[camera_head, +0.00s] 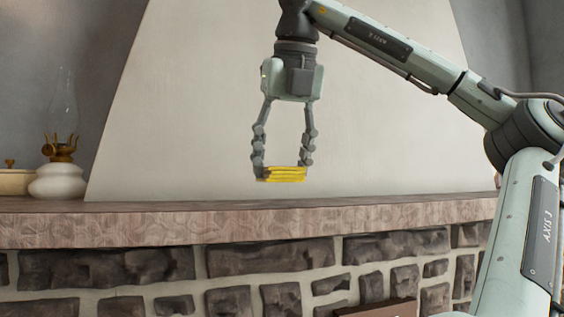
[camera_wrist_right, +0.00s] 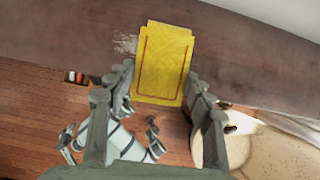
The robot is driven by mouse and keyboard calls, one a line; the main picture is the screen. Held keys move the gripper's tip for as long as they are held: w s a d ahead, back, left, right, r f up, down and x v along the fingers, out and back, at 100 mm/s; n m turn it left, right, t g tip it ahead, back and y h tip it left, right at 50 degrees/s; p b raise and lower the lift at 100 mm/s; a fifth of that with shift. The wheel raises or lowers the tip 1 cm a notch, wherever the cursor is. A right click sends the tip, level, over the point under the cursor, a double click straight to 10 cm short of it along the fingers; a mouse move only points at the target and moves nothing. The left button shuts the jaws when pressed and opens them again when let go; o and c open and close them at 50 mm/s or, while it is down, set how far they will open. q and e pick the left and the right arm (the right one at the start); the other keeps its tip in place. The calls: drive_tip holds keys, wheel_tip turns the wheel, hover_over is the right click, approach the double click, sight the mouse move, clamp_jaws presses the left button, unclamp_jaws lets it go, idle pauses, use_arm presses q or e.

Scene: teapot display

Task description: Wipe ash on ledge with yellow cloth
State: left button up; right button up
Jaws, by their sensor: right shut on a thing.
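My right gripper (camera_head: 281,172) is shut on a folded yellow cloth (camera_head: 284,174). It holds the cloth a little above the ledge (camera_head: 330,221) in the head view, with the fingers pointing down. In the right wrist view, the cloth (camera_wrist_right: 164,62) lies flat between the fingertips of the right gripper (camera_wrist_right: 162,84), and a dark red line runs near its edge. A whitish smear of ash (camera_wrist_right: 126,44) shows on the ledge beside the cloth's left edge. The cloth may hide more of it. My left gripper is not in the head view; pale parts of mine low in the wrist view are unclear.
A white oil lamp with a glass chimney (camera_head: 58,180) and a cream lidded pot (camera_head: 14,182) stand at the ledge's left end. A sloped plaster hood (camera_head: 200,110) rises behind. A small red-and-dark thing (camera_wrist_right: 76,77) shows near the ledge's edge. The ledge's middle is clear.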

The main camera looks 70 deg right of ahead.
wheel_tip(320, 180, up, 2)
drive_tip(key=shift+r+p, duration=0.1)
drive_tip(key=shift+p, duration=0.5)
drive_tip(key=shift+r, duration=1.4)
